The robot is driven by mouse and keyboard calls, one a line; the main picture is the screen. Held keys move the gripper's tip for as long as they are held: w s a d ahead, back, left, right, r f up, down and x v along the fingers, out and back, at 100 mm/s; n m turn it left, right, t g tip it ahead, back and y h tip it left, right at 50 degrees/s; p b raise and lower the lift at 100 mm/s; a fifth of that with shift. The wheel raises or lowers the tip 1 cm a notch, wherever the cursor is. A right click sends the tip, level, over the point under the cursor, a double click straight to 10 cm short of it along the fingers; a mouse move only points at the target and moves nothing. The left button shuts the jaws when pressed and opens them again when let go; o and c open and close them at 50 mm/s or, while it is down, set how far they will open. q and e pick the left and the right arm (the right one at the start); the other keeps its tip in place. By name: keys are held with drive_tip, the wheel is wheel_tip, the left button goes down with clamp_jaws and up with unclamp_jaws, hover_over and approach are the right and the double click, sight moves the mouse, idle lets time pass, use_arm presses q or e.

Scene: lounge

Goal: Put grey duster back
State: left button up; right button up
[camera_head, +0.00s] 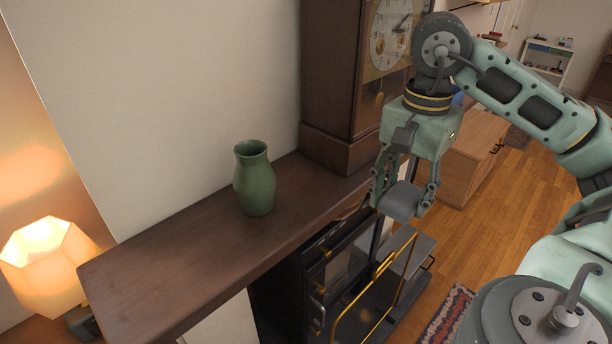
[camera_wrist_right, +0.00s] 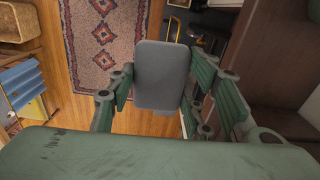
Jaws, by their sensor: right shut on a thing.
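The grey duster (camera_head: 401,202) is a flat block with rounded corners. My right gripper (camera_head: 403,192) is shut on it and holds it in the air, just off the right side of the wooden mantel shelf (camera_head: 170,262). In the right wrist view the grey duster (camera_wrist_right: 162,72) sits between the two fingers of my right gripper (camera_wrist_right: 157,90), with its broad face toward the camera. My left gripper is not in view.
A green vase (camera_head: 255,180) stands upright on the shelf. A tall wooden clock (camera_head: 340,80) stands at its far end. Below are a black fireplace with a brass-railed guard (camera_head: 365,300) and a patterned rug (camera_wrist_right: 100,35). The near shelf end is bare; a lit lamp (camera_head: 42,265) stands lower left.

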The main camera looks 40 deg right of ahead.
drive_tip(key=shift+w+r, duration=0.1)
drive_tip(key=shift+r, duration=0.3)
drive_tip(key=w, duration=0.7)
hover_over(317, 187)
wheel_tip(317, 187, down, 2)
drive_tip(key=shift+s+f, duration=0.1)
drive_tip(key=shift+s+d+f+b, duration=0.15)
drive_tip(key=shift+f+b, duration=0.2)
drive_tip(key=shift+f, duration=0.5)
wheel_tip(317, 187, down, 2)
drive_tip(key=shift+f+p, duration=0.2)
drive_tip(key=shift+p, duration=0.4)
drive_tip(key=shift+w+f, duration=0.25)
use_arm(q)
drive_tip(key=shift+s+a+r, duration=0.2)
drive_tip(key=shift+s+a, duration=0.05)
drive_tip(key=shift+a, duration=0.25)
use_arm(e)
drive_tip(key=shift+f, duration=0.1)
